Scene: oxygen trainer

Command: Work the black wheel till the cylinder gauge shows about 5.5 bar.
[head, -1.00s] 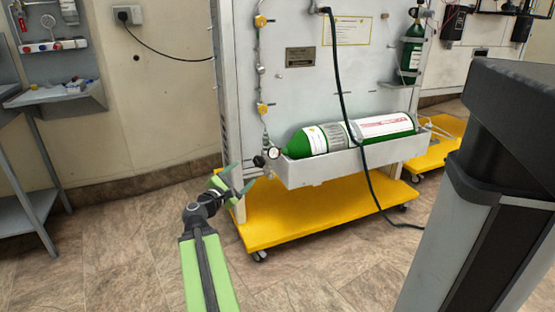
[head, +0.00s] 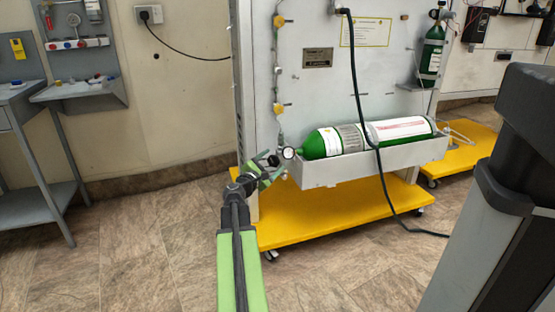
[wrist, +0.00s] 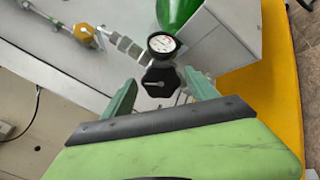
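The black wheel (wrist: 158,82) sits at the valve beside the green cylinder (head: 315,146); it also shows in the head view (head: 273,160). The small round cylinder gauge (wrist: 162,44) with a white face is just above the wheel in the wrist view, and in the head view (head: 289,153) it is by the cylinder's left end. Its needle is too small to read. My gripper (wrist: 160,79) is open, one green finger on each side of the wheel, with small gaps visible. In the head view, my gripper (head: 269,168) partly covers the wheel area.
The cylinder lies in a grey tray (head: 370,163) on a panel with a yellow wheeled base (head: 340,218). A black cable (head: 366,120) hangs in front of the tray. Pipe fittings (wrist: 125,43) run up left of the valve.

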